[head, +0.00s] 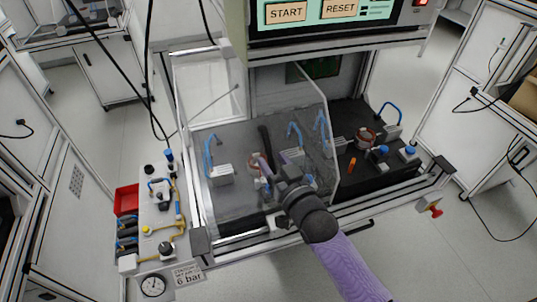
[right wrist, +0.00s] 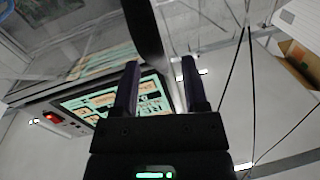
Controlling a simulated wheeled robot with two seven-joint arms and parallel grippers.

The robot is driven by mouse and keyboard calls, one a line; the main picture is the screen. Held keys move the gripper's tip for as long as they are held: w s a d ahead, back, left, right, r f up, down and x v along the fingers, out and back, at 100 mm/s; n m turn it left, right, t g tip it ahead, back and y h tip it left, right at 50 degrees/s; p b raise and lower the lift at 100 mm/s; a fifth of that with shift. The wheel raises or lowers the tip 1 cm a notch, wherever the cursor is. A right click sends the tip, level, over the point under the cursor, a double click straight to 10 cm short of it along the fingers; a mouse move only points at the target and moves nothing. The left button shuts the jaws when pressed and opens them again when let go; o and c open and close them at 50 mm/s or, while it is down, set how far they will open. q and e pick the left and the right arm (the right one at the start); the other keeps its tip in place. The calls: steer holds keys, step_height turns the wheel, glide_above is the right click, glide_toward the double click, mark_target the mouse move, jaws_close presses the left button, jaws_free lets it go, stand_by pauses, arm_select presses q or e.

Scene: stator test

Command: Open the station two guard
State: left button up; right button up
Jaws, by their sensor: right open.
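The test bench has a clear guard (head: 327,120) over its left bay, with the stator, clamps and fittings visible through the panel. I cannot tell from labels which station number this is. A dark bar (head: 264,140), perhaps the guard's handle, stands out in front of the bay. My right gripper (head: 266,172) is in front of the guard, close to the bar's lower end. In the right wrist view my right gripper (right wrist: 160,65) is open, with a dark bar (right wrist: 146,30) reaching between or just beyond its fingers. Contact is unclear. My left gripper is out of view.
The right bay is uncovered, with a copper stator (head: 365,137) and blue-handled clamps. A panel with START (head: 286,12) and RESET (head: 340,8) is above. An air-supply board (head: 160,215) with a gauge and a red bin (head: 127,199) are at the left. An emergency stop (head: 435,210) is at right.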

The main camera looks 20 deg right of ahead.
mark_target(251, 129)
steer(key=shift+w+a, duration=0.2)
steer(key=shift+w, duration=1)
jaws_close()
stand_by(0.6)
